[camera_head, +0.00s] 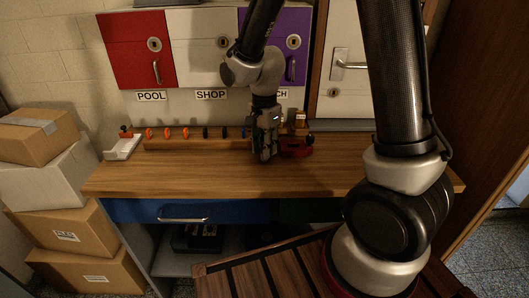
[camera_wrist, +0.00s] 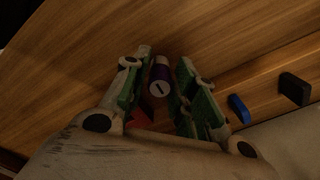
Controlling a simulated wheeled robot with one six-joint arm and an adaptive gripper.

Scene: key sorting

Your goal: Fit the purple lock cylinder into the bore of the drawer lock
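The purple lock cylinder (camera_wrist: 160,83) shows in the wrist view with its slotted metal face towards the camera. It lies between the two green-padded fingers of my gripper (camera_wrist: 163,60), very close to both. I cannot tell whether the pads press on it. In the head view my gripper (camera_head: 265,157) points down at the bench top, just left of a red holder (camera_head: 296,149). The cylinder cannot be made out there. A blue drawer (camera_head: 140,211) with a handle and a dark green front (camera_head: 300,210) are under the bench top. I cannot make out a lock bore on them.
A wooden rack (camera_head: 185,144) with several coloured keys stands left of my gripper, and a white tray (camera_head: 122,148) at the bench's left end. Red (camera_head: 120,50), white and purple (camera_head: 300,22) locker doors are behind. The front of the bench top (camera_head: 190,175) is clear.

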